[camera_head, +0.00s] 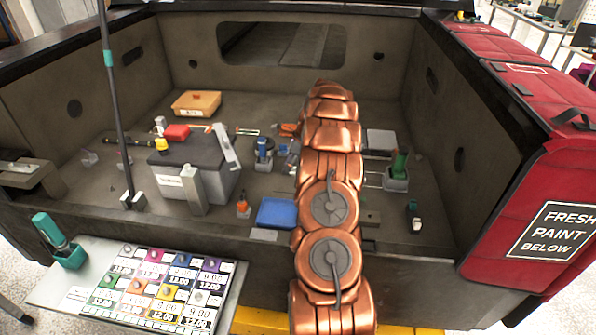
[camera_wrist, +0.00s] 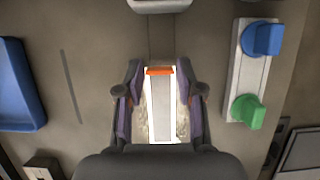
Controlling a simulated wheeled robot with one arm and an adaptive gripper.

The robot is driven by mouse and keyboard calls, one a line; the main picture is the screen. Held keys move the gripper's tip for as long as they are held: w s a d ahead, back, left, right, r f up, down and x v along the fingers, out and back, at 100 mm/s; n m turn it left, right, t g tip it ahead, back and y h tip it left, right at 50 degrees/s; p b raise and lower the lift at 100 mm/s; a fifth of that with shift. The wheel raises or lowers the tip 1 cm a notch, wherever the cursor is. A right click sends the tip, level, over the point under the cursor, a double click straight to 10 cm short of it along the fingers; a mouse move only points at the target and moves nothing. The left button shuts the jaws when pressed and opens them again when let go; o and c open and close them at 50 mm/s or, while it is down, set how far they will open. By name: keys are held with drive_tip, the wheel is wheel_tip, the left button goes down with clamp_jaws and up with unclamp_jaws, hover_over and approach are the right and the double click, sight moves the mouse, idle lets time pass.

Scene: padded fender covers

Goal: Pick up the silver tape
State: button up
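In the wrist view my gripper (camera_wrist: 159,72) points down with its two fingers spread wide apart. A bright silver-white piece (camera_wrist: 163,105) with a grey middle strip and an orange far edge lies between the fingers. It may be the silver tape, but its shape is partly hidden by the gripper body. I see no clear grip on it, and cannot tell whether a finger touches it. In the head view my copper-coloured arm hides the gripper and this spot.
A blue tray (camera_wrist: 18,85) lies left of the gripper. A light holder with blue and green knobs (camera_wrist: 243,75) stands close on the right. A grey box (camera_head: 195,150), an orange box (camera_head: 196,103) and a green-handled tool (camera_head: 398,168) share the bay floor.

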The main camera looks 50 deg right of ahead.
drive_tip(key=c, duration=0.4)
drive_tip(key=shift+r, duration=0.1)
